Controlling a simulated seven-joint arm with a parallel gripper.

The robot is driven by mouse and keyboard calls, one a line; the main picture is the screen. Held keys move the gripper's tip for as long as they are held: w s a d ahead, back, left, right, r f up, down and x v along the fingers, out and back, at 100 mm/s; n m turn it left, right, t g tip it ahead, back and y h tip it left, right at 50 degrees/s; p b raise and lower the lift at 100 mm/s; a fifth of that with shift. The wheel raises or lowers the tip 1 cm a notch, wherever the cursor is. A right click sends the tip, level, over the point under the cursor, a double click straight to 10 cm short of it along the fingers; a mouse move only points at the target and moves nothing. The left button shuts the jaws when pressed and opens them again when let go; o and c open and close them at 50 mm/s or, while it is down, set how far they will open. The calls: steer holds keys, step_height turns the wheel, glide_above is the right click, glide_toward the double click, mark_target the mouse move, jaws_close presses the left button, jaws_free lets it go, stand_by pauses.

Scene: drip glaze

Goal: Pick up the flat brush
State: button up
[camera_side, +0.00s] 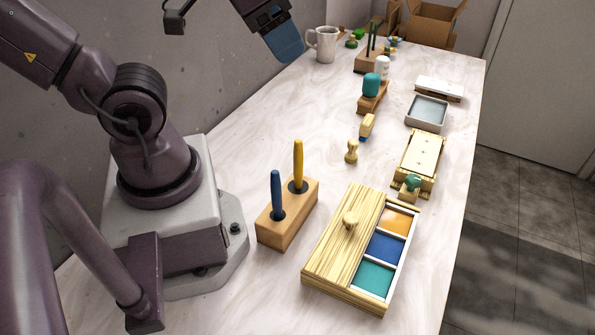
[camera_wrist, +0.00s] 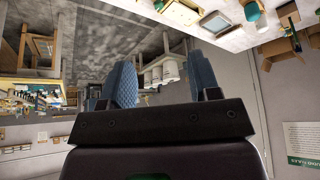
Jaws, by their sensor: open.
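My gripper (camera_side: 284,42) is raised at the top of the side view, well above the table and partly cut off. In the wrist view its two blue fingers (camera_wrist: 163,82) stand wide apart with nothing between them. A wooden block (camera_side: 287,222) near my base holds two upright handles, one blue (camera_side: 277,194) and one yellow (camera_side: 298,164). Their lower ends are hidden in the block. I cannot tell whether either is the flat brush. A small wood-and-blue piece (camera_side: 367,127) stands further back, also of unclear kind.
A wooden box (camera_side: 337,255) with a knobbed lid and orange, blue and teal compartments is at the front. A knobbed wooden piece (camera_side: 352,151), a slatted wooden stand (camera_side: 420,160), a grey tray (camera_side: 427,111) and a mug (camera_side: 323,44) stand further back. The marble table's left-middle is clear.

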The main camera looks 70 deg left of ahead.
steer(key=shift+c, duration=0.3)
steer(key=m+g, duration=0.6)
steer(key=m, duration=1.4)
glide_above(298, 141)
step_height(298, 141, down, 8)
steer(key=f, duration=0.6)
steer(key=shift+s+f, duration=0.3)
steer(key=shift+f, duration=0.1)
steer(key=shift+w+f, duration=0.15)
steer(key=shift+f, duration=1.4)
steer(key=shift+w+f, duration=0.15)
steer(key=shift+f, duration=1.4)
jaws_close()
